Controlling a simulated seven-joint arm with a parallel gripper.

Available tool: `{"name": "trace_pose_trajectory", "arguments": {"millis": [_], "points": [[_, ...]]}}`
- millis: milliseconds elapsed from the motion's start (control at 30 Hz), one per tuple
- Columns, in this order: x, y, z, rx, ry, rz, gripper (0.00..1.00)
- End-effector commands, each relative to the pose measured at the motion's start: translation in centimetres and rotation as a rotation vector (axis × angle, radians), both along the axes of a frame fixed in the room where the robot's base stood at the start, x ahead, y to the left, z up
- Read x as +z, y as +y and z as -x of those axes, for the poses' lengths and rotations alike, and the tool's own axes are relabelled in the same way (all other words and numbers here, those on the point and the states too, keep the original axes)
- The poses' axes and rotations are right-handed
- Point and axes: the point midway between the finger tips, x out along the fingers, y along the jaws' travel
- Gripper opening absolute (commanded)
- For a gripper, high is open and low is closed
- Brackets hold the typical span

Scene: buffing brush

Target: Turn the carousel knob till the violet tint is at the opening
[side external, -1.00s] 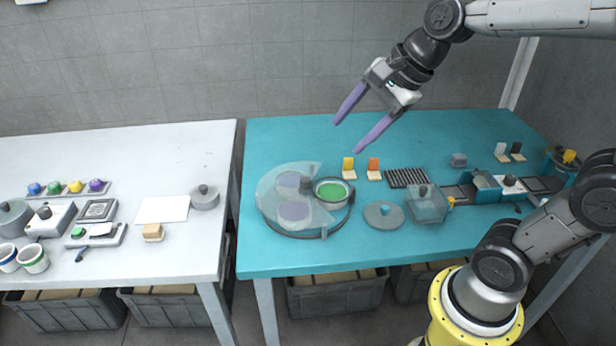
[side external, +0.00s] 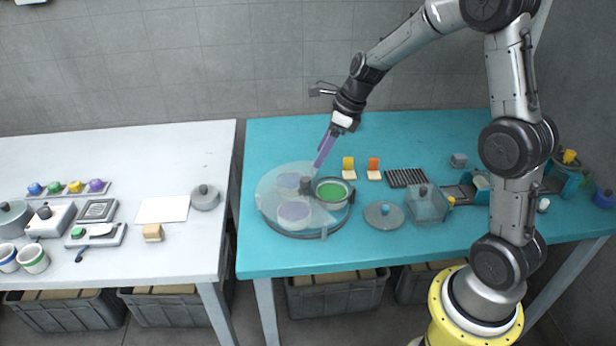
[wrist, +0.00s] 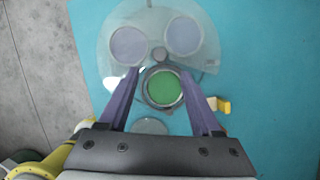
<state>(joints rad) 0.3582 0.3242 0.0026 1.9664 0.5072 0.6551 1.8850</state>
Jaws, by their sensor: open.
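The round carousel (side external: 283,222) lies under a clear cover on the teal table. A green tint (side external: 331,191) shows bright in the cover's opening; it also shows in the wrist view (wrist: 163,88). Two pale greyish-violet discs (side external: 294,211) sit under the cover; through it I cannot be sure of their true tints. The small dark knob (side external: 307,186) is at the carousel's middle and shows in the wrist view (wrist: 160,54). My gripper (wrist: 159,70) is open, with its violet fingers pointing down over the carousel. The fingertips are close to the knob, apparently not touching it.
A yellow block (side external: 348,168) and an orange block (side external: 374,168) stand right of the carousel. A round grey lid (side external: 384,214) and a clear box (side external: 427,206) lie further right. A white table (side external: 120,160) with other items is at left.

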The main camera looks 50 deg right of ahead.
Motion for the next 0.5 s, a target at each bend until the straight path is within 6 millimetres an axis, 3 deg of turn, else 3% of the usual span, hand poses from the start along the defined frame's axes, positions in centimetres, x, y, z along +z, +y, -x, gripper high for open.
{"name": "trace_pose_trajectory", "arguments": {"millis": [300, 500], "points": [[-5.8, 1.3, -1.9, 0.002, 0.004, -0.002, 0.66], [-7.9, 1.7, -2.8, 0.001, 0.001, 0.0, 0.66]]}}
